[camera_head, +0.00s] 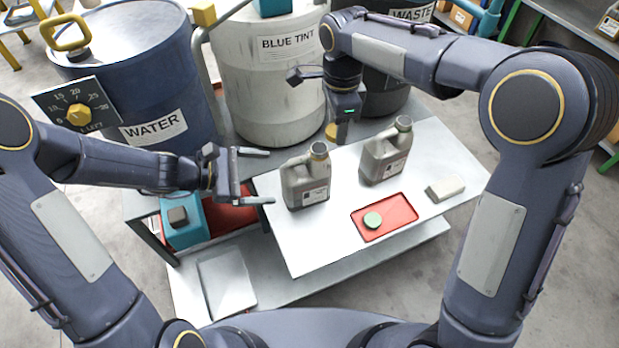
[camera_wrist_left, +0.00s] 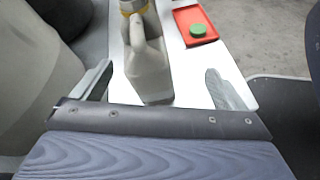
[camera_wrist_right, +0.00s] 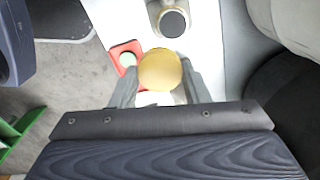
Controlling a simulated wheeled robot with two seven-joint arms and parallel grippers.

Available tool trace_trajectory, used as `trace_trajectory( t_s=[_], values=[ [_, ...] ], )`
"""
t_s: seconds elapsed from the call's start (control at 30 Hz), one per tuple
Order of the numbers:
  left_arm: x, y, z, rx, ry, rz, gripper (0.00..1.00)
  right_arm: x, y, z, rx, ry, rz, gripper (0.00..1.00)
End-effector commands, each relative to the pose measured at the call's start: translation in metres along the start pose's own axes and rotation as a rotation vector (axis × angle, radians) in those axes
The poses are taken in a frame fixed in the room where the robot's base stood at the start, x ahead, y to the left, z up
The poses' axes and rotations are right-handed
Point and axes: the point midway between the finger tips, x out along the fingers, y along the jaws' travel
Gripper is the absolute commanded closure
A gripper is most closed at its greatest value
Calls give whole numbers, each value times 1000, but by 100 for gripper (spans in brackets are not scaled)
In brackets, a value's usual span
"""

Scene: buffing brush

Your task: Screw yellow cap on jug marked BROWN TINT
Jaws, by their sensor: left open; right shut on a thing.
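My right gripper (camera_head: 333,130) is shut on the yellow cap (camera_wrist_right: 160,70), above the back of the work surface; the cap also shows in the head view (camera_head: 331,132). Two grey-brown jugs stand upright there, a left jug (camera_head: 305,182) and a right jug (camera_head: 384,158). Their labels are too small to read. The left jug's neck looks yellowish; in the left wrist view (camera_wrist_left: 150,65) it stands ahead, between the fingers' lines. My left gripper (camera_head: 264,176) is open and empty, left of that jug. A jug with a dark round mouth (camera_wrist_right: 173,22) shows beyond the cap in the right wrist view.
A red tray (camera_head: 400,226) with a green cap (camera_head: 373,220) lies in front of the jugs. A pale block (camera_head: 445,188) lies at right. Large drums marked WATER (camera_head: 150,85) and BLUE TINT (camera_head: 265,95) stand behind. A teal container (camera_head: 183,236) is at left.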

Motion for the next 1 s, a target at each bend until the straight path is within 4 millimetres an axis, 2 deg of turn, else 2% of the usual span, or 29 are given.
trace_trajectory(
  t_s=[0.1,0.3,0.77,0.87,1.0],
  values=[
    [16,7,-17,-140,-24,25,6,-8,-10,18,-1,0,0,79],
    [31,12,-35,-268,-41,55,6,-13,-18,34,2,-2,1,79],
    [35,13,-38,-288,-44,60,6,-14,-20,36,3,-3,1,79],
    [43,13,-38,-286,-44,58,6,-14,-20,36,3,-3,1,79],
    [63,14,-37,-288,-45,56,6,-14,-20,36,3,-3,1,79]
  ],
)
